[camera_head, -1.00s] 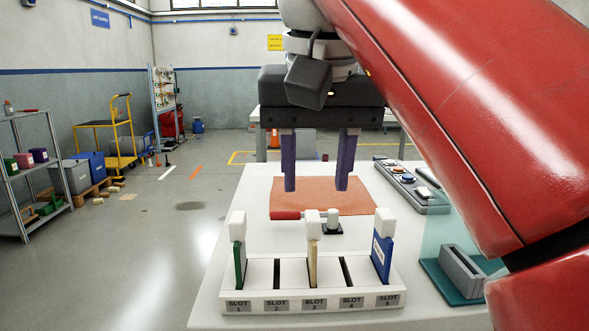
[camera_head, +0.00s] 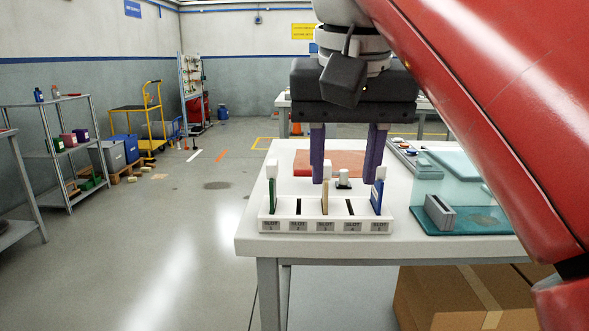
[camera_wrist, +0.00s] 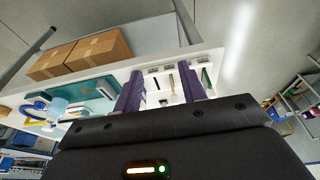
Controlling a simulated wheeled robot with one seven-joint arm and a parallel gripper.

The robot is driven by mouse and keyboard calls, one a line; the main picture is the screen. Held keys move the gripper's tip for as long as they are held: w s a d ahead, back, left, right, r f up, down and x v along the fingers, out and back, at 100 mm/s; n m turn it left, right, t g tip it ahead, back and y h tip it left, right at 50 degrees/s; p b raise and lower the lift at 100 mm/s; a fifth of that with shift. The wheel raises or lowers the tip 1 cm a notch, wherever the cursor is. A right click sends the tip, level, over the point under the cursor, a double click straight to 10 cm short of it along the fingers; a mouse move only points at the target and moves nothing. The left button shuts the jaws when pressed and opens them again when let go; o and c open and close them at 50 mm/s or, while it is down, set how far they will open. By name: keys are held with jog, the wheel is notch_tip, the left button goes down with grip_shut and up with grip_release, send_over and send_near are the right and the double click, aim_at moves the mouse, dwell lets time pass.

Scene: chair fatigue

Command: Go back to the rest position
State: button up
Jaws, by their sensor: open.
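My gripper (camera_head: 349,153) is open and empty, its two purple fingers pointing down. In the head view its fingers overlap the far side of the white slot rack (camera_head: 281,226). The rack stands on the white table (camera_head: 262,246). It holds a green card (camera_head: 273,192) in slot 1, a tan card (camera_head: 325,194) in slot 3 and a blue card (camera_head: 377,194) in slot 5. Slots 2 and 4 are empty. In the wrist view the fingers (camera_wrist: 163,90) are spread apart, with part of the rack showing between them.
An orange mat (camera_head: 303,163) lies behind the rack. A teal tray with a grey holder (camera_head: 440,212) is on the right of the table. A cardboard box (camera_head: 440,300) is under the table. Shelves (camera_head: 70,150) stand at the left. The floor between is open.

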jog(key=s+d+f+t, duration=0.1)
jog(key=d+f, duration=0.2)
jog(key=f, duration=0.7)
jog(key=s+d+f, duration=0.2)
jog(key=d+f, duration=0.1)
jog(key=f, duration=0.8)
jog(key=s+d+f+t, duration=0.1)
jog(key=d+f, duration=0.3)
jog(key=f, duration=0.7)
jog(key=shift+s+t, duration=0.3)
jog(key=shift+s, duration=0.1)
jog(key=shift+c, duration=0.5)
jog(key=shift+d, duration=0.1)
